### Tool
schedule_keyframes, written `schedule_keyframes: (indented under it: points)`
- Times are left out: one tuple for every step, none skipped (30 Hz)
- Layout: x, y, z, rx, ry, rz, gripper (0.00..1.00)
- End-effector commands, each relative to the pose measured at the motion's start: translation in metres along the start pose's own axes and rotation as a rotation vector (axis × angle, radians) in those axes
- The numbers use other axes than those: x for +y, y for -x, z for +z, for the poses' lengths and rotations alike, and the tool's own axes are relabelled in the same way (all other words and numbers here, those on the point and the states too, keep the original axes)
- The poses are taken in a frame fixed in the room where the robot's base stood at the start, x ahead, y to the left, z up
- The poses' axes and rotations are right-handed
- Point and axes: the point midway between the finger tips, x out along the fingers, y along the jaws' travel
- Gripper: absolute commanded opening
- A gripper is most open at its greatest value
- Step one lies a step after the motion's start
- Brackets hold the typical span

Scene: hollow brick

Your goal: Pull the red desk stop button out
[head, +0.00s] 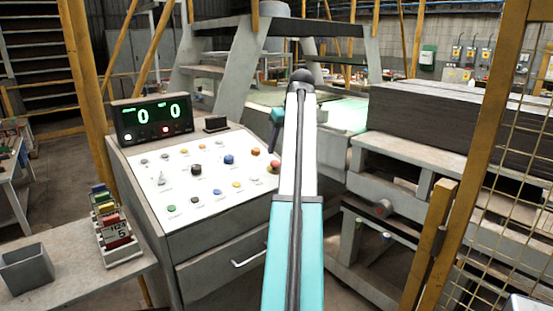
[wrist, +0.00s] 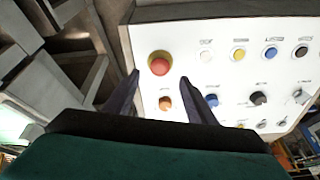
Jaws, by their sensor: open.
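The red stop button (wrist: 160,64) has a round red cap on a yellow collar. It sits near the edge of the white panel in the wrist view. In the head view the red button (head: 274,166) is at the panel's right edge, close beside my arm. My gripper (wrist: 160,77) is open, with one dark finger on each side of the button's line and the button showing just beyond the fingertips. I see no contact between fingers and cap. In the head view my arm hides most of the gripper.
The white control panel (head: 188,190) carries several other buttons and knobs. An orange button (wrist: 165,103) lies between my fingers in the wrist view, and a blue one (wrist: 211,100) is by the right finger. A display box (head: 152,117) stands at the panel's back.

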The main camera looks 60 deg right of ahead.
Motion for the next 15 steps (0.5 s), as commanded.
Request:
schedule_keyframes:
  points:
    - [-0.001,-0.007,0.001,-0.002,0.000,-0.001,0.51]
    - [-0.001,-0.011,0.001,-0.002,0.000,-0.001,0.51]
    - [-0.001,-0.017,0.001,-0.002,0.000,-0.001,0.51]
    - [-0.001,-0.021,0.001,-0.002,0.000,-0.001,0.51]
    - [-0.001,-0.025,0.001,-0.002,0.000,-0.001,0.51]
    - [-0.001,-0.031,0.001,-0.002,0.000,-0.001,0.51]
    - [-0.001,-0.035,0.001,-0.002,0.000,-0.001,0.51]
    - [-0.001,-0.038,0.001,-0.002,0.000,-0.001,0.51]
    - [-0.001,-0.043,0.001,-0.002,0.000,0.000,0.51]
    - [-0.001,-0.046,0.001,-0.002,0.000,0.000,0.51]
    - [-0.001,-0.050,0.001,-0.002,0.000,0.000,0.51]
    - [-0.001,-0.054,0.000,-0.002,0.000,0.000,0.51]
    - [-0.001,-0.056,0.000,-0.002,0.001,0.000,0.51]
    - [-0.001,-0.058,0.000,-0.002,0.001,0.000,0.51]
    - [-0.001,-0.061,0.000,-0.001,0.001,0.000,0.51]
